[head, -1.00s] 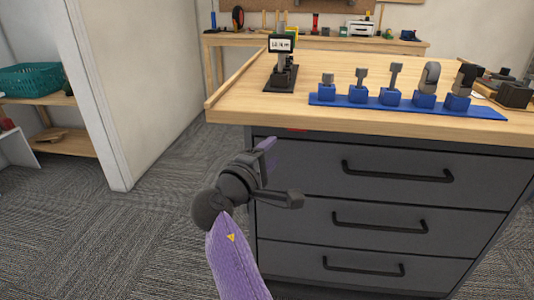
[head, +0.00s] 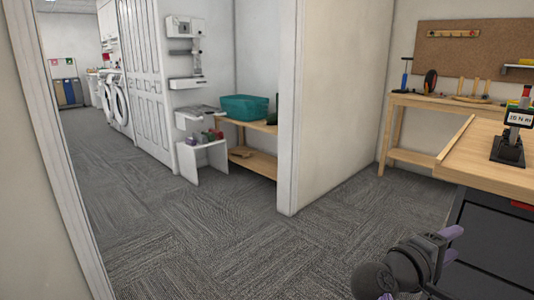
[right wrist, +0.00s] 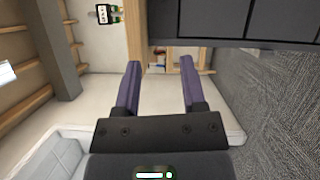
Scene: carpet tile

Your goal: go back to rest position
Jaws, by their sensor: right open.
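My right gripper (head: 452,240) is at the lower right of the head view, in front of the grey drawer cabinet. In the right wrist view its two purple fingers (right wrist: 160,85) stand apart with nothing between them. My left gripper is not in the head view.
The wood-topped cabinet (head: 497,230) stands at the right, with a small labelled stand (head: 508,148) on it. A wooden bench (head: 440,105) is behind. A white wall end (head: 290,120) separates it from a shelf with a teal basket (head: 244,107). Carpet at the left and middle is clear.

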